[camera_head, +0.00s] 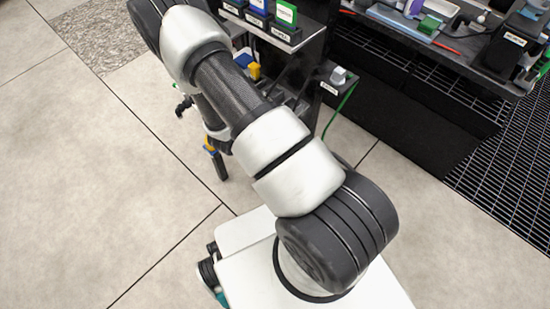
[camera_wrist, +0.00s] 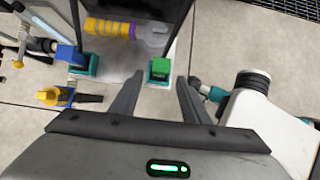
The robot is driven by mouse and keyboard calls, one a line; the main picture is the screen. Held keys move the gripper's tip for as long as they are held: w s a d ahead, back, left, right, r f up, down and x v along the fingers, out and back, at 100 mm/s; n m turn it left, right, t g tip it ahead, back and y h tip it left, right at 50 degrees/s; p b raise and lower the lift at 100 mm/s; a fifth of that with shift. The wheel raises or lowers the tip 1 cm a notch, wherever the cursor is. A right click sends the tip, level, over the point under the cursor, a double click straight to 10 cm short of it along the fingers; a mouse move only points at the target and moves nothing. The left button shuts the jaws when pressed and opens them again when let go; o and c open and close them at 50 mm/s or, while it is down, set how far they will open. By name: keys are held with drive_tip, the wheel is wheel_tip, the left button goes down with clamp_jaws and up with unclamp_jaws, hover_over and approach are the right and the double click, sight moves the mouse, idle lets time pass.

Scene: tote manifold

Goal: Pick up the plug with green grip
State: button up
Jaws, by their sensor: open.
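A green block-shaped grip (camera_wrist: 160,69) with a darker green surround, apparently the plug with green grip, is at the upper middle of the wrist view. My gripper (camera_wrist: 160,76) is open, with one dark finger on each side of this grip in the picture. The grip appears beyond the fingertips; I cannot tell the exact gap, and no contact is visible. In the head view my arm covers much of the middle, and I cannot clearly make out the gripper or this plug there.
A blue grip (camera_wrist: 68,57) and a yellow piece (camera_wrist: 48,96) are left of the green grip. A yellow and purple cylinder (camera_wrist: 110,28) lies in a dark-framed opening above. In the head view, a rack with green (camera_head: 287,12) and blue (camera_head: 258,6) blocks is behind my arm; floor at left is clear.

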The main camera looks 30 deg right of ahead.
drive_tip(key=b+x, duration=0.2)
drive_tip(key=x, duration=0.4)
drive_tip(key=shift+d+f, duration=0.15)
drive_tip(key=shift+f, duration=0.05)
clamp_jaws()
